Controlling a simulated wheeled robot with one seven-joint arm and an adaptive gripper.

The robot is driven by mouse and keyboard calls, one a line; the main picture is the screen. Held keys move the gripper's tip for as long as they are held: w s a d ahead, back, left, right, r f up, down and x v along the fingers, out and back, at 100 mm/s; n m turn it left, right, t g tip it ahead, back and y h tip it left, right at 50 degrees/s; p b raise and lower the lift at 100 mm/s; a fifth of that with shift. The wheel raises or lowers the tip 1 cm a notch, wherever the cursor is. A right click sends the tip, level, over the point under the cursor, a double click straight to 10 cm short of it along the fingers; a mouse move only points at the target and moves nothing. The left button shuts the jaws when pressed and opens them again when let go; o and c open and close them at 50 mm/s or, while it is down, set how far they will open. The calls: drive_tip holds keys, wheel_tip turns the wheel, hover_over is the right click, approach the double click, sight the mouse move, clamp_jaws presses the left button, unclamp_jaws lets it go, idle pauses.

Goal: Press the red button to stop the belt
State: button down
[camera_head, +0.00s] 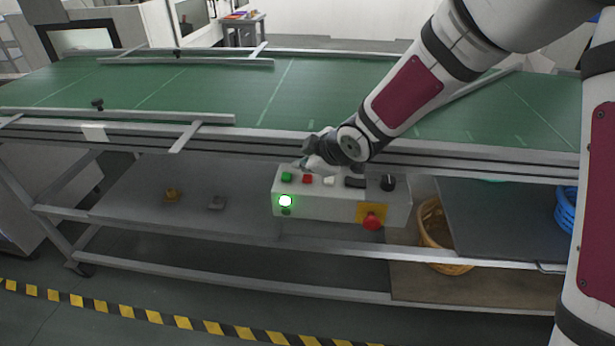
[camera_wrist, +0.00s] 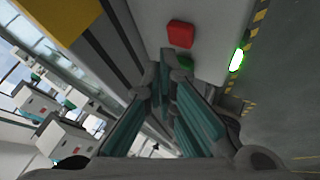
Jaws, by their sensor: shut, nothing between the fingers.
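A pale control box (camera_head: 340,208) hangs on the front of the conveyor. On its top face is a square red button (camera_head: 307,179) between a green button (camera_head: 286,177) and a white one (camera_head: 329,181). A larger red mushroom button (camera_head: 372,222) sits on a yellow plate on the front face. My gripper (camera_head: 305,164) is shut and empty, just above and behind the red and green buttons. In the wrist view its fingertips (camera_wrist: 172,72) overlap the partly hidden green button (camera_wrist: 184,62); the red button (camera_wrist: 180,34) shows beyond them. I cannot tell whether they touch anything.
The green belt (camera_head: 230,92) runs behind the box, with a metal side rail (camera_head: 220,138) close to my gripper. A lamp (camera_head: 285,201) on the box front glows green-white. A black knob (camera_head: 388,182) stands on the box's right. A wicker basket (camera_head: 432,228) is below.

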sight(305, 179)
drive_tip(key=shift+f, duration=0.15)
drive_tip(key=shift+f+b, duration=0.25)
drive_tip(key=shift+b, duration=0.1)
drive_tip(key=shift+f+b, duration=0.45)
idle(0.6)
idle(0.4)
drive_tip(key=shift+r+p, duration=0.9)
wheel_tip(305, 179, up, 5)
drive_tip(key=p, duration=0.5)
idle(0.6)
